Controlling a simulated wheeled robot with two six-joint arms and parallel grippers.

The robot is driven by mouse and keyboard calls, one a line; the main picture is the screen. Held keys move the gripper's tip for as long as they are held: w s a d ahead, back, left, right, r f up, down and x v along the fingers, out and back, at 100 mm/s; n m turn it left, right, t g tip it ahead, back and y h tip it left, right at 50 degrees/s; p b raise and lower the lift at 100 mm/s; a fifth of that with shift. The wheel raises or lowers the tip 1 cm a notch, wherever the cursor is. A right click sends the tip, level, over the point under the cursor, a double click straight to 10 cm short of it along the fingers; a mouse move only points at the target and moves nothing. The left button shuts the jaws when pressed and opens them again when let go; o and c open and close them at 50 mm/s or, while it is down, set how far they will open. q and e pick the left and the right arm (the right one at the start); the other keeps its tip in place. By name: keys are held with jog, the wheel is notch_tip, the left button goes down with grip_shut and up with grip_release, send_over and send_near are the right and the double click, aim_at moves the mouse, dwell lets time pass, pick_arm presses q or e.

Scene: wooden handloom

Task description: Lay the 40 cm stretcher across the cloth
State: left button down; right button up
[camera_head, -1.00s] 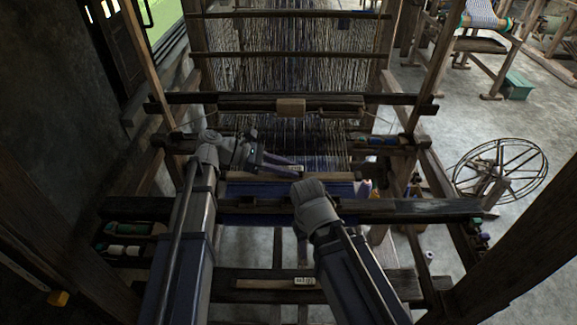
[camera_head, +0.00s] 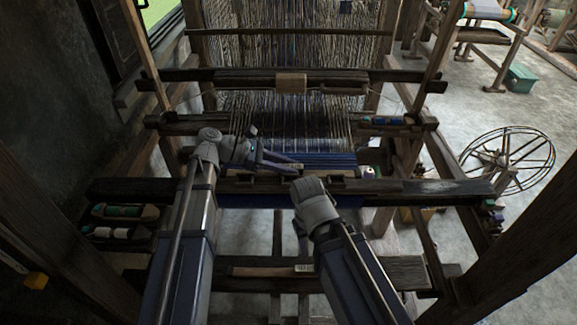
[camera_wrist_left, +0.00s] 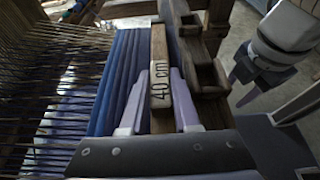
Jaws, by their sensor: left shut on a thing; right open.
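The wooden 40 cm stretcher (camera_wrist_left: 158,55) has its "40 cm" label facing up in the left wrist view. My left gripper (camera_wrist_left: 156,120) is shut on it, one pale finger on each side. In the head view my left gripper (camera_head: 286,162) is over the near part of the blue cloth (camera_head: 332,160), and the stretcher (camera_head: 265,181) is partly hidden by it. The stretcher runs along the cloth's near side, by the front beam; I cannot tell whether it touches the cloth. The cloth (camera_wrist_left: 122,75) shows left of it. My right gripper (camera_head: 302,228) is open and empty, pointing down before the beam.
The dark front beam (camera_head: 420,190) crosses just before the cloth. Another labelled wooden bar (camera_head: 262,271) lies on the lower crosspiece. Spools in shuttles (camera_head: 122,211) lie at the left. A spoked wheel (camera_head: 508,158) stands on the floor at right.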

pick_arm(q)
jog(key=shift+f, duration=0.1)
dwell(0.3)
jog(key=shift+f, duration=0.1)
jog(key=c, duration=0.6)
grip_release()
jog(key=shift+o, duration=0.2)
jog(key=shift+s, duration=0.1)
jog(key=p+v, duration=0.2)
jog(key=v, duration=0.4)
jog(key=shift+a+r, duration=0.2)
jog(key=shift+r, duration=0.05)
jog(key=shift+a+r+p, duration=0.15)
jog(key=shift+a+p, duration=0.15)
jog(key=shift+a, duration=0.35)
